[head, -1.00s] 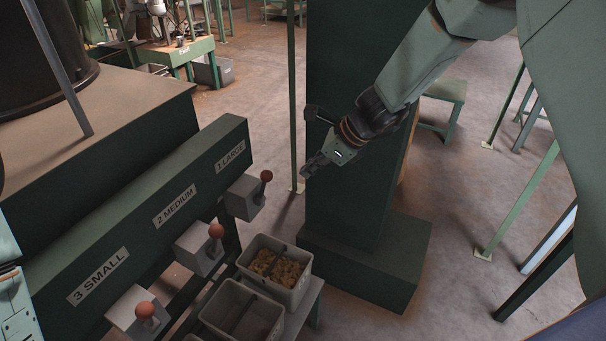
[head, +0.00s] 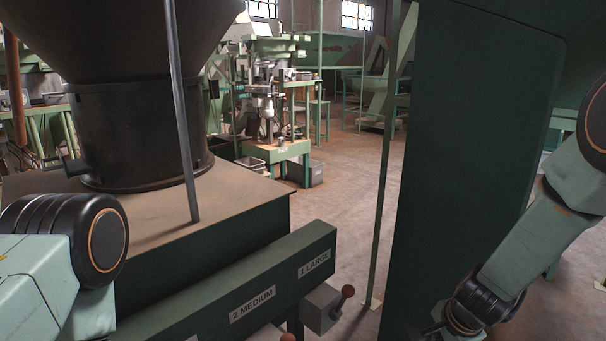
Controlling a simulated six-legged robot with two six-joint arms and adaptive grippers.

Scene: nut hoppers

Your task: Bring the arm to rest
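My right arm (head: 530,232) comes in from the right edge and bends down to a dark wrist joint (head: 470,308) at the bottom. Neither visible arm part appears to hold anything.
A green beam (head: 220,300) carries labels "2 MEDIUM" and "1 LARGE". A dark hopper (head: 135,110) stands behind. A wide green column (head: 470,150) stands by my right arm. Floor between is open.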

